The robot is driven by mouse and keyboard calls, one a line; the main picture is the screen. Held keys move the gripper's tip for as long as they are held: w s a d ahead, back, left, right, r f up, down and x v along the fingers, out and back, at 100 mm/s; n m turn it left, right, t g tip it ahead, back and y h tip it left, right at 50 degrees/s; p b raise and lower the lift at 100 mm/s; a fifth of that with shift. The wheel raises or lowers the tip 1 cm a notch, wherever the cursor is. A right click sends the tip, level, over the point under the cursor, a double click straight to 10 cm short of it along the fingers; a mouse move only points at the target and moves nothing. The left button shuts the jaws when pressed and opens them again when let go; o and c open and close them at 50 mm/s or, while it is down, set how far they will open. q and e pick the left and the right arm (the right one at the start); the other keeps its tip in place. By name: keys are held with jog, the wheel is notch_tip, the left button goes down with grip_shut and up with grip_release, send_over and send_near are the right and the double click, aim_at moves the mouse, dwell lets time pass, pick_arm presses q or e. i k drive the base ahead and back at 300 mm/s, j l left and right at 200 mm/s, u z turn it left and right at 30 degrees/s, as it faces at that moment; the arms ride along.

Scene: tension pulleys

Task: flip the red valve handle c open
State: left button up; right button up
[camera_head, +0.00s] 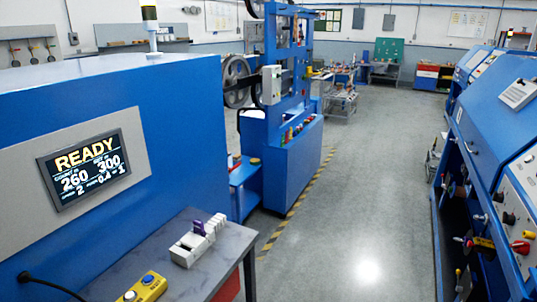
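The right-hand blue machine (500,140) carries several small handles and knobs low on its near side. A red handle (520,247) sticks out from its light panel near the right edge of the head view. A yellow handle (483,242) with a red part lies to the left of it, and a black knob (508,218) sits above. I cannot tell which of these is valve handle c, nor whether it is open or closed; they are small and no labels are readable. Neither of my grippers shows in this view.
A grey floor aisle (370,200) runs clear between the machines. On the left stand a blue cabinet with a READY display (84,169) and a grey table (150,255) holding a yellow button box (145,288). A blue pulley machine (290,160) stands beyond.

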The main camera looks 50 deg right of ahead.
aim_at(237, 164)
jog(key=i+l, duration=0.15)
jog(key=l, duration=0.3)
jog(key=i+l+z, duration=0.15)
jog(key=l, duration=0.3)
jog(key=i+l, duration=0.1)
jog(key=l, duration=0.3)
jog(key=i+l+z, duration=0.15)
jog(key=l, duration=0.25)
jog(key=i+l, duration=0.2)
jog(key=l, duration=0.25)
jog(key=i+l+z, duration=0.15)
jog(key=l, duration=0.25)
jog(key=i+l, duration=0.2)
jog(key=l, duration=0.15)
jog(key=i+l+z, duration=0.25)
jog(key=l, duration=0.15)
jog(key=i+l+z, duration=0.1)
jog(key=l+z, duration=0.15)
jog(key=i+l+z, duration=0.25)
jog(key=l, duration=0.15)
